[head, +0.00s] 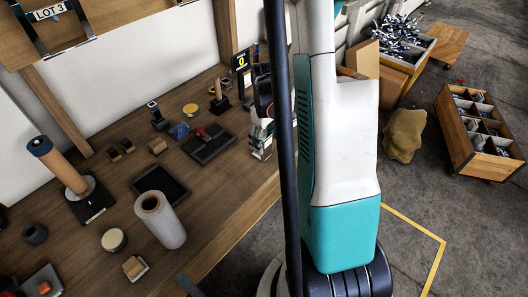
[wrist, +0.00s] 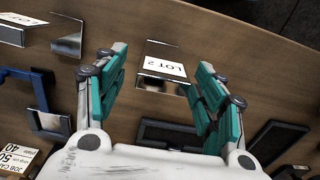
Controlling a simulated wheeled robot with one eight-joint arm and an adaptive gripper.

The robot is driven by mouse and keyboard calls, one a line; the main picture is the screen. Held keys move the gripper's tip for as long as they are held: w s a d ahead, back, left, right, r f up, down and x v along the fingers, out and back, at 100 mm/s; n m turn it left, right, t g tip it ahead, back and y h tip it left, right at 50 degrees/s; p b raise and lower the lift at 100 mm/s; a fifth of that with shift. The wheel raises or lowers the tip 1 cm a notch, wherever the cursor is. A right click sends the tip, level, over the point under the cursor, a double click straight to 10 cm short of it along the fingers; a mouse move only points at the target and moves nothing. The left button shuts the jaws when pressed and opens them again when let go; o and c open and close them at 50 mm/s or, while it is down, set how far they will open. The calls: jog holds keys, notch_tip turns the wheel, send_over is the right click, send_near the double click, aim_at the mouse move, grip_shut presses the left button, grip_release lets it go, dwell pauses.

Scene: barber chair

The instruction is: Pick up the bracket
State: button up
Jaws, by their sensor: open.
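A shiny bent metal bracket with a white LOT 2 label (wrist: 165,68) lies on the brown tabletop in the wrist view. My gripper (wrist: 161,60) is open, with its teal-padded fingers on either side of the bracket in the picture. I see no clear contact between the pads and the bracket. In the head view, part of my gripper (head: 262,138) shows beside my column, low over the right edge of the workbench. The column hides much of the arm, and I cannot make out the bracket clearly there.
The workbench (head: 215,217) holds black trays (head: 208,144), a pale roll (head: 160,220) and a tall brown cylinder (head: 62,166). In the wrist view, another bent metal piece (wrist: 67,36) and a blue clamp-like object (wrist: 24,75) lie left. A wooden crate (head: 478,130) stands on the floor.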

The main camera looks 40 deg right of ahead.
aim_at(266, 146)
notch_tip(266, 146, down, 4)
jog(key=shift+s+r+b, duration=0.1)
jog(key=shift+r+b, duration=0.05)
jog(key=shift+b, duration=0.4)
jog(key=c, duration=1.4)
jog(key=shift+r, duration=0.2)
